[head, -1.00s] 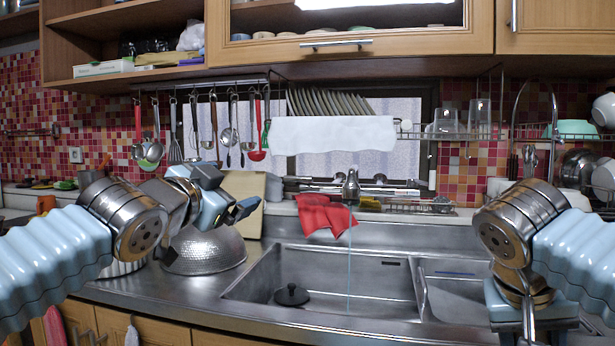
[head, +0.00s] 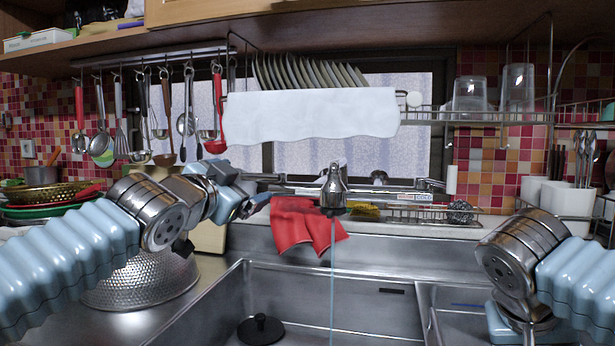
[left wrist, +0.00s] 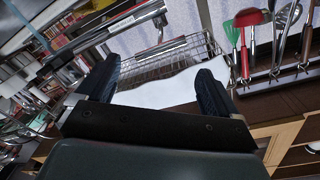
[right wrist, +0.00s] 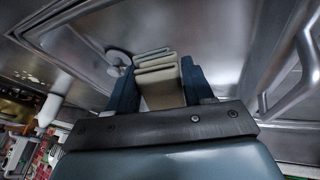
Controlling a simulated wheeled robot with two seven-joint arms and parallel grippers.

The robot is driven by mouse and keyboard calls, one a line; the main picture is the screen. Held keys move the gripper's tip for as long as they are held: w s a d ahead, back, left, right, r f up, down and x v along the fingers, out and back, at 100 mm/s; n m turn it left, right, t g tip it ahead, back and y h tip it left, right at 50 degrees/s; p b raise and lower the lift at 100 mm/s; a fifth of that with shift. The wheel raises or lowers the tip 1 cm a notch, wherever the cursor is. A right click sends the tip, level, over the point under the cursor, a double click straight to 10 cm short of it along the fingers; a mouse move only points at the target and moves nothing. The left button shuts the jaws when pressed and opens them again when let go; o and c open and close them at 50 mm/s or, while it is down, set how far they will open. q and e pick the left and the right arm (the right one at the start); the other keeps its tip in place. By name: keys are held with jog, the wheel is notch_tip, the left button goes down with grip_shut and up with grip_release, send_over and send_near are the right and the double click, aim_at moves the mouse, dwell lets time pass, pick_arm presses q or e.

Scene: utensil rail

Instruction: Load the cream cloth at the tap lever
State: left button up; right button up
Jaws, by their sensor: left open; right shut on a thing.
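The chrome tap (head: 333,192) stands behind the sink, with a thin water stream falling from it; its lever is hard to make out. My right gripper (right wrist: 158,78) is shut on a folded cream cloth (right wrist: 160,92) in the right wrist view, above the metal sink area. In the head view the right gripper and cloth are out of sight below the wrist at lower right. My left gripper (head: 250,198) is open and empty, left of the tap and apart from it. It also shows in the left wrist view (left wrist: 158,82), with a white cloth behind its fingers.
A red cloth (head: 303,226) hangs over the sink's back edge beside the tap. A white cloth (head: 310,116) hangs from the dish rack above. A black plug (head: 261,329) lies in the sink.

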aim_at(259, 177)
pick_arm(q)
jog(key=p+x, duration=0.2)
jog(key=x, duration=0.6)
jog(key=shift+w, duration=0.15)
pick_arm(e)
notch_tip(259, 177, up, 3)
jog(key=shift+f, duration=0.1)
pick_arm(q)
jog(key=shift+w+d+p, duration=0.15)
jog(key=shift+w+p, duration=0.15)
jog(key=shift+w, duration=0.25)
